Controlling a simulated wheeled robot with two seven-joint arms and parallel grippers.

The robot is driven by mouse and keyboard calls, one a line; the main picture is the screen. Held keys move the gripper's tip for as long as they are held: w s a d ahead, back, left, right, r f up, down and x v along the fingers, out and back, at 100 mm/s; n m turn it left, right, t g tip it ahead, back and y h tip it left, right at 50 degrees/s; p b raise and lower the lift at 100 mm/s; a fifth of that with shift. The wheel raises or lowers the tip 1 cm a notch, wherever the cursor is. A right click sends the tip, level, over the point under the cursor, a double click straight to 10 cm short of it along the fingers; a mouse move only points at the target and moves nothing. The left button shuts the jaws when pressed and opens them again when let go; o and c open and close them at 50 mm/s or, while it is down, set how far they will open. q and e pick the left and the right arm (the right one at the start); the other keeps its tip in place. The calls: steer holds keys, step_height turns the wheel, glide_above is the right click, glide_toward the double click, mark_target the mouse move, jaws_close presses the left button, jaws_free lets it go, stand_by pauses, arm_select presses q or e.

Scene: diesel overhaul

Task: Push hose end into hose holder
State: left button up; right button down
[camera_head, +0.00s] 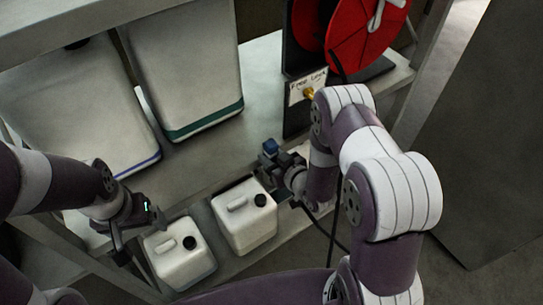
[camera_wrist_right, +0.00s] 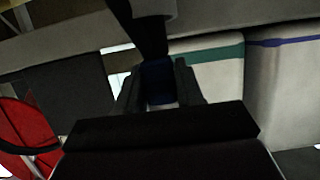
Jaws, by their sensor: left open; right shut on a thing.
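My right gripper (camera_head: 272,157) is shut on the hose end, whose blue part (camera_head: 270,146) shows at the fingertips, above the shelf's front edge. In the right wrist view the blue part (camera_wrist_right: 158,78) sits between the two fingers, with a dark piece (camera_wrist_right: 150,38) extending beyond it. The black hose (camera_head: 332,222) hangs below my right arm. A small brass-coloured fitting (camera_head: 309,93) sits under a label near the reel; I cannot tell whether it is the hose holder. It is apart from the hose end. My left gripper (camera_head: 143,214) is open and empty beside a white jug.
A red hose reel (camera_head: 366,35) stands at the upper right. Two large pale containers, one with a green stripe (camera_head: 204,122) and one with a blue stripe (camera_head: 139,166), stand on the shelf. Two small white jugs (camera_head: 243,222) (camera_head: 176,262) stand lower. Bare shelf (camera_head: 262,95) lies between container and reel.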

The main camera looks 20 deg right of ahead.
steer(key=shift+f+b, duration=1.1)
steer(key=shift+f, duration=0.2)
steer(key=c, duration=0.6)
jaws_free()
steer(key=shift+c, duration=0.2)
steer(key=shift+s, duration=0.15)
